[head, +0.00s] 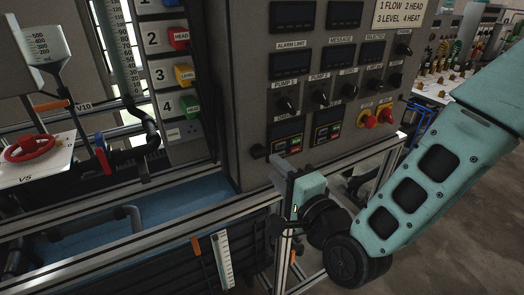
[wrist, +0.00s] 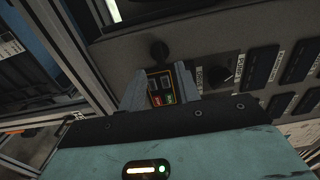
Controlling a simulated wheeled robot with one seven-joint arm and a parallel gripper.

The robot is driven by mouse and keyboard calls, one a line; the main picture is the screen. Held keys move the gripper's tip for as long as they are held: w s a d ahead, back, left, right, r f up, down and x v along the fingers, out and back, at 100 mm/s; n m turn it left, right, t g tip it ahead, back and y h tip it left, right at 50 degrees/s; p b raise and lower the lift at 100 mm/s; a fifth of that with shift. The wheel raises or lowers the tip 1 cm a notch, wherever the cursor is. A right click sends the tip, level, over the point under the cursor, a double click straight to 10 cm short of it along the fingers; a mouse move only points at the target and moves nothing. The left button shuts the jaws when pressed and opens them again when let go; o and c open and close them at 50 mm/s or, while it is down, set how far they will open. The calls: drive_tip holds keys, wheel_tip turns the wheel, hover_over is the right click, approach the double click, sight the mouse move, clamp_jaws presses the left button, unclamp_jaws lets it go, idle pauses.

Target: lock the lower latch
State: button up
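A small black latch knob (head: 257,151) sits at the lower left edge of the grey control cabinet (head: 240,95); I take it to be the lower latch. It also shows in the wrist view (wrist: 159,50), just beyond my fingertips. Whether it is locked cannot be told. My gripper (head: 279,164) is in front of the cabinet's lower edge, slightly right of and below the latch, and appears apart from it. In the wrist view my gripper (wrist: 161,80) has its two grey fingers spread, with nothing held between them.
A small display with red and green buttons (head: 288,135) is close to my fingers. Metal frame rails (head: 150,228) run below and left of the cabinet. A blue tank (head: 180,198) lies behind them.

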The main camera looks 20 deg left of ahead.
sight(262, 156)
drive_tip(key=p+x, duration=0.1)
drive_tip(key=x, duration=0.4)
drive_tip(key=shift+w+a, duration=0.15)
drive_tip(key=shift+a, duration=0.1)
drive_tip(key=shift+b, duration=0.3)
drive_tip(key=shift+f, duration=0.1)
clamp_jaws()
idle(0.9)
